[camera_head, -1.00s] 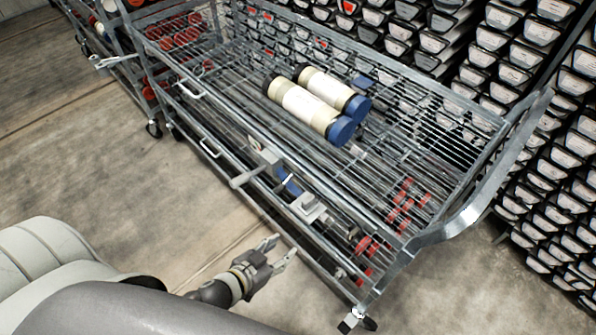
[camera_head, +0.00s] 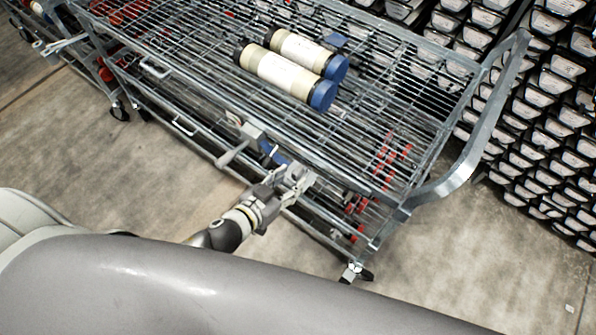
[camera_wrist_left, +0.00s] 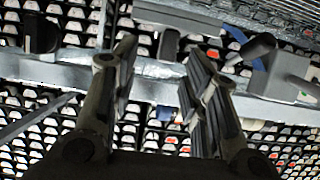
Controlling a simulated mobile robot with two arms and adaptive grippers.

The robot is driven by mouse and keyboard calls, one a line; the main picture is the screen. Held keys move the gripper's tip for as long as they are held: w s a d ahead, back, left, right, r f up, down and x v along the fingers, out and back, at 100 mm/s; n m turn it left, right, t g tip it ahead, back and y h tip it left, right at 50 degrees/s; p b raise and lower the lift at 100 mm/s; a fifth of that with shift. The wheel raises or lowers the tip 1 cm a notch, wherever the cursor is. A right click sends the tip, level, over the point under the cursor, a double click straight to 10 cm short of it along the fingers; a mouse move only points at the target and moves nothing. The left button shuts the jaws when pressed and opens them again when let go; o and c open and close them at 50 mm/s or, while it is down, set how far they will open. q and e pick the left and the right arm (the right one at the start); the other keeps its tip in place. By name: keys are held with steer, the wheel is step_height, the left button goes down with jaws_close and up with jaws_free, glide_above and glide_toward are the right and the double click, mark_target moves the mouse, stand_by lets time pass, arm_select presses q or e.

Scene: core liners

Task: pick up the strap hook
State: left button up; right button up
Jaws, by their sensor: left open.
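A grey metal fitting (camera_head: 300,174), which I take for the strap hook, sits at the near side rail of the wire cart (camera_head: 430,192). A blue strap (camera_head: 272,153) runs between it and a grey block with a lever (camera_head: 250,131). My left gripper (camera_head: 284,178) is at the fitting and partly hides it. In the left wrist view my left gripper (camera_wrist_left: 160,75) is open, and a grey T-shaped piece (camera_wrist_left: 173,18) shows beyond and between its fingers. I cannot tell whether the fingers touch it. The right gripper is not in view.
Two cream tubes with blue caps (camera_head: 285,75) lie on the cart's top shelf. Red items (camera_head: 385,160) show below through the wires. Racks of labelled trays (camera_head: 530,110) stand behind. Open concrete floor (camera_head: 150,190) lies in front of the cart.

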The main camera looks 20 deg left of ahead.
mark_target(296, 172)
arm_select(q)
steer(key=shift+w+d, duration=0.1)
steer(key=shift+w, duration=0.4)
steer(key=x, duration=0.3)
steer(key=shift+w+a+p, duration=0.15)
steer(key=shift+a+p, duration=0.05)
steer(key=shift+p, duration=0.2)
steer(key=shift+w+d+f, duration=0.15)
steer(key=shift+w+f, duration=0.1)
steer(key=shift+w, duration=0.15)
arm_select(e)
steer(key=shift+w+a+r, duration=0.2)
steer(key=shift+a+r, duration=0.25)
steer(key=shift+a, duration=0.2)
arm_select(q)
steer(key=shift+c, duration=0.5)
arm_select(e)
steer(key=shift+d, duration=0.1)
arm_select(q)
steer(key=c, duration=0.6)
steer(key=shift+c, duration=0.2)
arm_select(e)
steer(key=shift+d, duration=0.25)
